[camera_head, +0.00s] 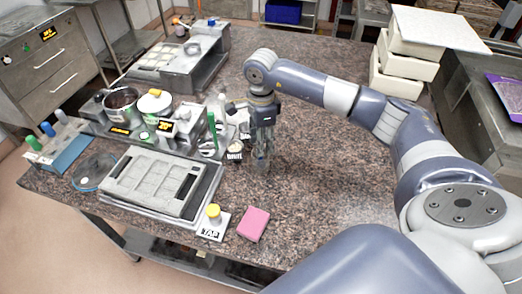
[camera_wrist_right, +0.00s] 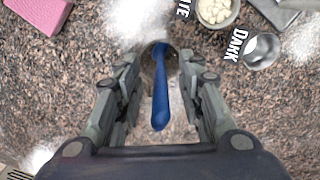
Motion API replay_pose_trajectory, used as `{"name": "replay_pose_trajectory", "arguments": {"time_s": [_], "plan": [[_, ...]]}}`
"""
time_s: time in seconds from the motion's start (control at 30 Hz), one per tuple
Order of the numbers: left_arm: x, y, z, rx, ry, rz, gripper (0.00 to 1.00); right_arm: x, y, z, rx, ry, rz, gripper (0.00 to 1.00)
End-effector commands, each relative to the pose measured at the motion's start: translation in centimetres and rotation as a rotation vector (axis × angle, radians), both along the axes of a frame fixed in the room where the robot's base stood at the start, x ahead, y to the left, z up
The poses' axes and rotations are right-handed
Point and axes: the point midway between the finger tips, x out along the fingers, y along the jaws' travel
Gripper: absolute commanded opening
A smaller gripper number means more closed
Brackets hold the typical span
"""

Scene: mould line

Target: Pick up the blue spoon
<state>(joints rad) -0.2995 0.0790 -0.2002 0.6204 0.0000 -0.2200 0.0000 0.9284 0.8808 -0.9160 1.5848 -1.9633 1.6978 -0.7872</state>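The blue spoon (camera_wrist_right: 160,90) shows in the right wrist view between the two fingers of my right gripper (camera_wrist_right: 158,62). Its narrow end lies over a small round clear or dark vessel, and its broad end points toward my palm. My right gripper is open, with a gap on both sides of the spoon. In the head view my right gripper (camera_head: 262,148) points down close above the granite worktop, and I cannot make out the spoon there. My left gripper is not in view.
The pink block (camera_head: 254,223) and a card marked TAP (camera_head: 212,226) lie at the front. A grey mould tray (camera_head: 152,182) is at left. A bowl of pale pieces (camera_wrist_right: 215,12) and a small metal cup (camera_wrist_right: 262,50) stand near the gripper. The worktop to the right is clear.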

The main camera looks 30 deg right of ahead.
Motion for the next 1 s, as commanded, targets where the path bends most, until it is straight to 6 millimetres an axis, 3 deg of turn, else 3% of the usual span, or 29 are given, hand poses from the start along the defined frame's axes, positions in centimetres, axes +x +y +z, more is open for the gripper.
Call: {"name": "replay_pose_trajectory", "arguments": {"time_s": [0.17, 0.33, 0.77, 1.0], "plan": [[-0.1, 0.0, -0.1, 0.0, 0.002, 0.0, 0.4, 0.0, 0.0, -0.1, 0.0, -0.001, 0.0, 0.35], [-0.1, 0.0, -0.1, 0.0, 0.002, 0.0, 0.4, 0.0, 0.0, -0.1, 0.0, -0.001, 0.0, 0.01], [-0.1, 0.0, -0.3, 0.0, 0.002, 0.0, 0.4, 0.1, 0.0, 0.3, 0.0, -0.002, 0.0, 0.0], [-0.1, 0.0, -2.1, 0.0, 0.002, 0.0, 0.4, 0.2, 0.0, 4.0, 0.0, -0.007, 0.002, 0.0]]}}
